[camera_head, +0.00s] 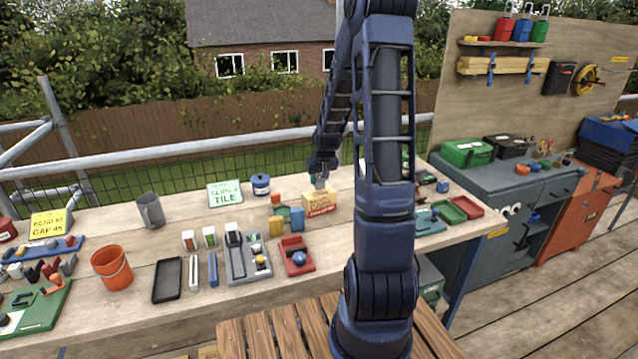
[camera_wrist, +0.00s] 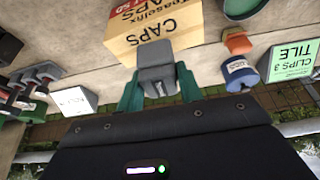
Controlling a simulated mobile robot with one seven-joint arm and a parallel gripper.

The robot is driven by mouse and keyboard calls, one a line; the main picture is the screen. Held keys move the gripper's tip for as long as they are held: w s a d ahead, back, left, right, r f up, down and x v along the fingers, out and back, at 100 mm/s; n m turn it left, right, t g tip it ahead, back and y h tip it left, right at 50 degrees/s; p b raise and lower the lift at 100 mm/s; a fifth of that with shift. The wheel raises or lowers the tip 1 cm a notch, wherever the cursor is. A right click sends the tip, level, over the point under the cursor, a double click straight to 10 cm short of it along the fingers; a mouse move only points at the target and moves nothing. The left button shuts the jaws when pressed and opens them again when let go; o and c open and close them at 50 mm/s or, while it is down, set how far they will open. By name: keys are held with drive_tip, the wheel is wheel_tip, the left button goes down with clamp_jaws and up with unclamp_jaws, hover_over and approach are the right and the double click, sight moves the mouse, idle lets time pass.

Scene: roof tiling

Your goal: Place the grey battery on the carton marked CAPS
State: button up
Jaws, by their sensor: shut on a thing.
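The carton marked CAPS (camera_head: 319,203) is a tan box with a red label, standing on the bench beneath my gripper. In the wrist view the carton (camera_wrist: 148,28) shows upside down, with its lettering readable. My gripper (camera_wrist: 158,86) has green fingers and is shut on the grey battery (camera_wrist: 157,62), one finger on each side. In the head view my gripper (camera_head: 319,178) is right at the carton's top. The battery overlaps the carton's edge in the wrist view. I cannot tell whether it touches the carton.
A blue tin (camera_head: 261,184) and a green CLIPS TILE sign (camera_head: 225,194) are further back. A red tray (camera_head: 295,256) lies in front. My arm hides the bench to the right.

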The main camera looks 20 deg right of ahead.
drive_tip(key=shift+f, duration=1)
drive_tip(key=shift+f, duration=0.1)
drive_tip(key=o, duration=1.1)
drive_tip(key=s+a+r, duration=0.3)
drive_tip(key=s+r, duration=0.6)
drive_tip(key=r, duration=0.2)
drive_tip(key=s+a+r, duration=0.2)
drive_tip(key=s+r, duration=0.7)
drive_tip(key=r, duration=0.3)
drive_tip(key=s+r, duration=0.1)
drive_tip(key=s, duration=0.4)
drive_tip(key=s+a+r, duration=0.1)
drive_tip(key=s, duration=0.4)
drive_tip(key=s+a+r, duration=0.1)
drive_tip(key=s, duration=0.5)
drive_tip(key=shift+r, duration=0.4)
